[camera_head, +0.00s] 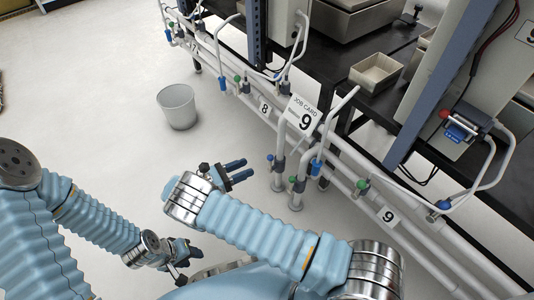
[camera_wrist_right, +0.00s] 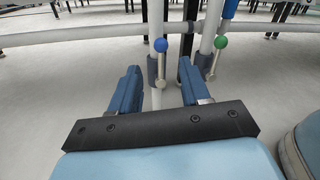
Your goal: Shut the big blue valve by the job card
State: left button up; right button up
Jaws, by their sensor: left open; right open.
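The job card (camera_head: 303,115), marked 9, is fixed at the pipe rack. Below it stand short white pipes with valves. One valve has a blue ball knob (camera_head: 270,157); in the right wrist view this blue-knobbed valve (camera_wrist_right: 161,46) has its silver lever upright along the pipe. My right gripper (camera_head: 246,169) is open and empty, left of that valve and apart from it. In the wrist view its fingers (camera_wrist_right: 158,75) spread either side of the pipe, which stands beyond them. My left gripper (camera_head: 190,263) is open, low at the lower left, away from the rack.
A green-knobbed valve (camera_wrist_right: 220,42) stands just right of the blue one. A blue sleeve (camera_head: 316,167) is on a neighbouring pipe. Another blue knob (camera_head: 445,205) is farther right. A grey bin (camera_head: 178,106) stands on the open floor at the left.

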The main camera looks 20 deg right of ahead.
aim_at(270, 158)
jog(key=d, duration=0.3)
jog(key=w+d, duration=0.1)
jog(key=d, duration=0.6)
jog(key=shift+w+d, duration=0.2)
grip_shut()
